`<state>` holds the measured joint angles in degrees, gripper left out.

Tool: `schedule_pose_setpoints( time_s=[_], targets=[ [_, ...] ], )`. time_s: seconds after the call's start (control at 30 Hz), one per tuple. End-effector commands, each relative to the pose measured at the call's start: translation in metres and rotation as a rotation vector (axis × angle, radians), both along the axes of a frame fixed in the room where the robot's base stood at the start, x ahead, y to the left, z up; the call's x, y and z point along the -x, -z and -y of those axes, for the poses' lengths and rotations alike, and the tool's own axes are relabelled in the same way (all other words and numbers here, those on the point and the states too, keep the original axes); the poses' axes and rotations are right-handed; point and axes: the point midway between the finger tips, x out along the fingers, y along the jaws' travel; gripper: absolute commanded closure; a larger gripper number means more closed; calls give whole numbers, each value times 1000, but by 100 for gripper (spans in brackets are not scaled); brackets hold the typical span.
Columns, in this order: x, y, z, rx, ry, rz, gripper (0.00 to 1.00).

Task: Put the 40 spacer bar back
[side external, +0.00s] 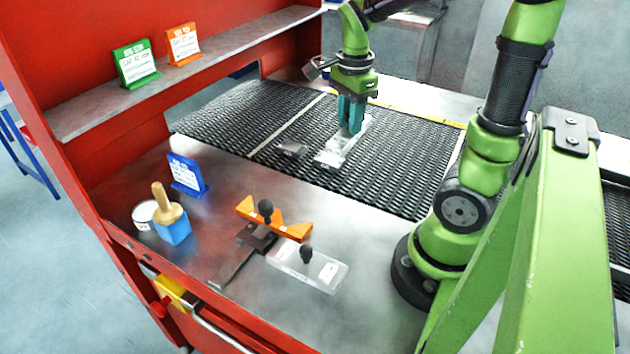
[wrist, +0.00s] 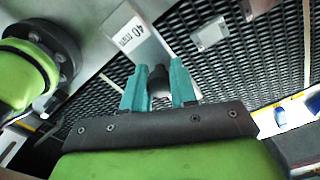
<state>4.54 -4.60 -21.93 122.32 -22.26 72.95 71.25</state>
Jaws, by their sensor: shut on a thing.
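The 40 spacer bar (wrist: 135,35) is a pale bar with a "40 mm" label in the wrist view. My gripper (wrist: 159,82) has its teal fingers shut on the bar's dark knob. In the side external view the clear bar (side external: 335,153) lies beneath my gripper (side external: 351,122), over the black mesh belt (side external: 400,165). I cannot tell whether the bar touches the belt. The fingers hide the knob in that view.
A second clear bar (side external: 308,268) with a black knob lies on the metal bench beside an orange angled piece (side external: 290,230). A blue card (side external: 186,174) and a blue block with a wooden handle (side external: 172,228) stand left. A small grey block (side external: 291,150) sits on the belt.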

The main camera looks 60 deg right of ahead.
Motion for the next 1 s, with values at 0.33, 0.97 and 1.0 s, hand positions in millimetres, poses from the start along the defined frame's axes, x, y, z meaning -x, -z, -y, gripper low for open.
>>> schedule_pose_setpoints(
  time_s=[0.33,0.97,1.0],
  targets=[
    [-29,-1,-70,3,-329,1,100],
    [14,0,-312,0,-1423,1,100],
    [18,0,-319,0,-1459,0,100]
  ],
)
